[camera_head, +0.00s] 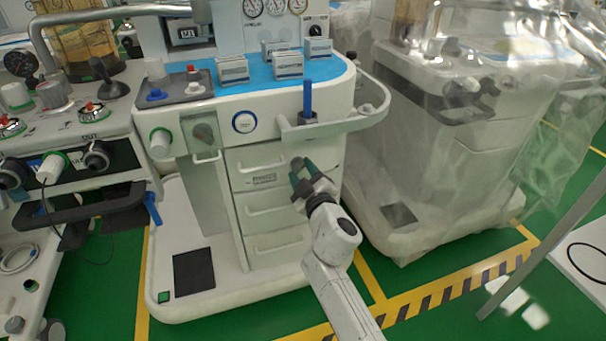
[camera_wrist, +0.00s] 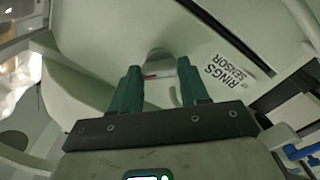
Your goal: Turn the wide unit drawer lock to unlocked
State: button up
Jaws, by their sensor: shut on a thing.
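The wide unit (camera_head: 238,158) is a white cart with a blue top and a column of drawers. Its drawer lock (camera_head: 297,162) is a small grey round knob at the right of the upper drawer front. My gripper (camera_head: 302,173), with dark green fingers, reaches the drawer front from the lower right. In the wrist view, my gripper (camera_wrist: 160,72) has its fingers on both sides of the lock (camera_wrist: 159,60) and is shut on it. A thin reddish mark shows low on the lock. I cannot read whether it stands at locked or unlocked.
A printed label (camera_head: 264,179) is on the drawer front left of the lock. A shelf with a blue upright item (camera_head: 307,98) juts out above my gripper. A plastic-covered cart (camera_head: 440,150) stands close at right. Another cart (camera_head: 75,140) is at left. Green floor is free in front.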

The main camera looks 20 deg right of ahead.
jog(key=n, duration=0.5)
jog(key=shift+n, duration=0.3)
jog(key=shift+f+n, duration=0.1)
jog(key=shift+n, duration=1.8)
jog(key=shift+a, duration=0.1)
jog(key=o, duration=1.1)
jog(key=shift+c, duration=0.2)
jog(key=shift+s, duration=0.1)
jog(key=s+p, duration=0.3)
jog(key=s, duration=0.7)
jog(key=shift+s, duration=0.3)
